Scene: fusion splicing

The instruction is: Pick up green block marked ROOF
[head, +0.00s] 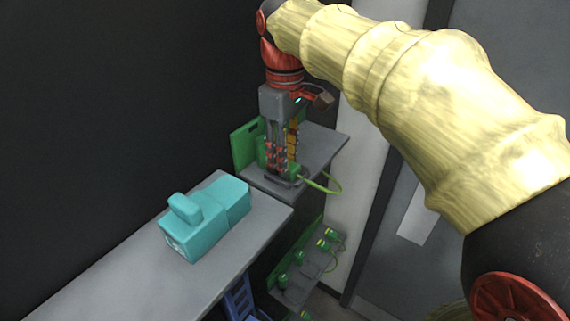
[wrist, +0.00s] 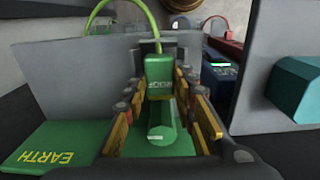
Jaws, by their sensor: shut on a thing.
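The green block marked ROOF (wrist: 158,88) stands between the fingers of my gripper (wrist: 160,78) in the wrist view, with its lettering upside down. A green cable runs up from the block's far end. My gripper is shut on the block, with red-and-grey finger links and orange pads on both sides of it. In the head view my gripper (head: 281,152) points down over the grey stand, and the green block (head: 293,170) shows partly at its fingertips, with the cable looping right. I cannot tell whether the block touches the surface below.
A green plate marked EARTH (wrist: 65,147) lies at lower left in the wrist view. A teal machine (head: 205,222) sits on the grey table (head: 110,275) in the head view. Several green connectors stand on a lower shelf (head: 300,285). A dark wall is on the left.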

